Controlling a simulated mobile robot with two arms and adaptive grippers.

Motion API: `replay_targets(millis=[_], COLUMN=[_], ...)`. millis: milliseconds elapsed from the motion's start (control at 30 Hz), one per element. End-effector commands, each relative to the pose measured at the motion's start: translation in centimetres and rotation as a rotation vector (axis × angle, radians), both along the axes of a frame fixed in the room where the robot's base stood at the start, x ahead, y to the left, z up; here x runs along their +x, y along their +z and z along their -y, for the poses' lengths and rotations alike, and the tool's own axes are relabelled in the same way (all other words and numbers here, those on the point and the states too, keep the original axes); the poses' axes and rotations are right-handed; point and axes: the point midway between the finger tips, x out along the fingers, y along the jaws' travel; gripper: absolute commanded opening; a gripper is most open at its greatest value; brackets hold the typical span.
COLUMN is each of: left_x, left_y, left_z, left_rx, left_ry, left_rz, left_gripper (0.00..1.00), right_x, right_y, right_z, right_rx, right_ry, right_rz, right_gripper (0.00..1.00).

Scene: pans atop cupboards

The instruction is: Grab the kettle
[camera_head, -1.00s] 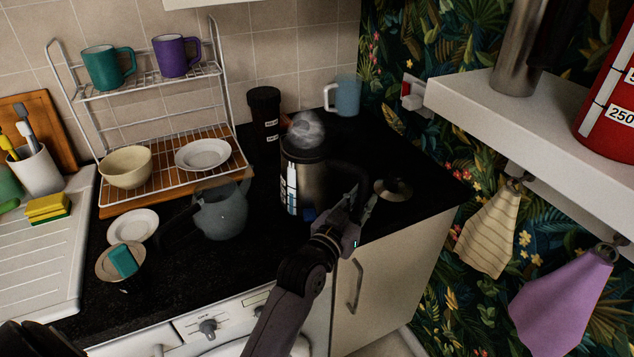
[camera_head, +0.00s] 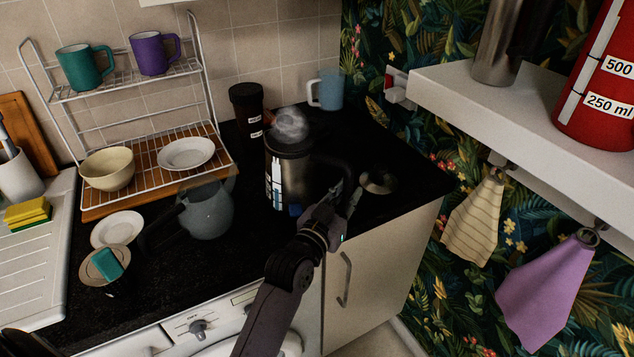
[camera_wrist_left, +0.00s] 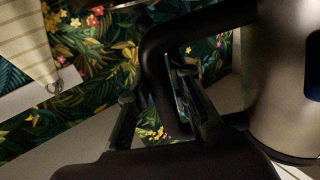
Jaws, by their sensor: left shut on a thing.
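The kettle (camera_head: 289,170) is a steel cylinder with a dark lid, a black handle on its right side and a level window on its front. It stands upright on the black worktop near the corner. My left gripper (camera_head: 340,198) is at the handle's lower part and shut on it. In the left wrist view the black handle (camera_wrist_left: 158,70) passes between the two fingers, and the steel kettle body (camera_wrist_left: 283,85) is to the right. Whether the kettle's bottom touches the worktop is hard to tell.
A grey jug (camera_head: 207,210) stands left of the kettle. A dark jar (camera_head: 248,108) and a light blue mug (camera_head: 328,90) are behind it. A round disc (camera_head: 378,182) lies to its right. A white shelf (camera_head: 455,90) juts out at upper right.

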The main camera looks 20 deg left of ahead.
Motion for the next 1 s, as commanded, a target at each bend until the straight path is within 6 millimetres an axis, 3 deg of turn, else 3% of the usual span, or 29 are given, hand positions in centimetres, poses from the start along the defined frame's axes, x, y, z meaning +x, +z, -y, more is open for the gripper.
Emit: replay_targets(millis=[267, 800, 1000], left_x=[0.1, 0.0, 0.0], left_y=[2.5, 15.2, 18.5], left_z=[0.0, 0.0, 0.0], left_rx=[0.003, 0.003, 0.002], left_ry=[0.001, 0.002, 0.001], left_rz=[0.017, 0.019, 0.015], left_gripper=[0.00, 0.00, 0.00], right_x=[0.0, 0.0, 0.0], right_y=[0.2, 0.9, 1.1], right_z=[0.0, 0.3, 0.3], right_rx=[0.000, -0.004, -0.004], right_ry=[0.000, 0.001, 0.001], right_rz=[0.000, 0.000, 0.000], right_gripper=[0.40, 0.40, 0.40])
